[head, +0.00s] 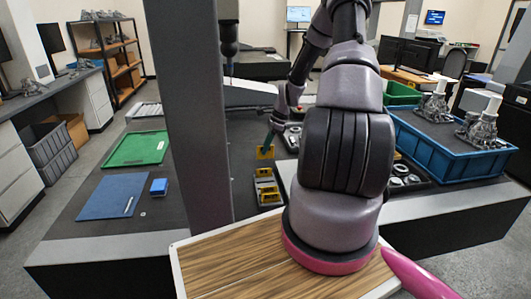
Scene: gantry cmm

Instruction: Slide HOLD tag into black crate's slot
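My gripper (270,139) is small and far off in the head view, pointing down over the dark table left of my arm. A small yellow tag (265,153) with a dark mark is right at its fingertips and appears gripped and upright; its lettering is too small to read. Just below it in the picture is a small black crate (270,205) with several yellow pieces (267,187) in it. The tag is apart from this crate in the picture. The slot cannot be made out, and my arm hides part of the area to the right.
A grey gantry column (200,120) stands close left of the gripper. A green tray (137,149), blue mat (107,197) and blue box (159,187) lie left. A blue bin (450,150) with metal parts and a black tray (408,182) with rings are right.

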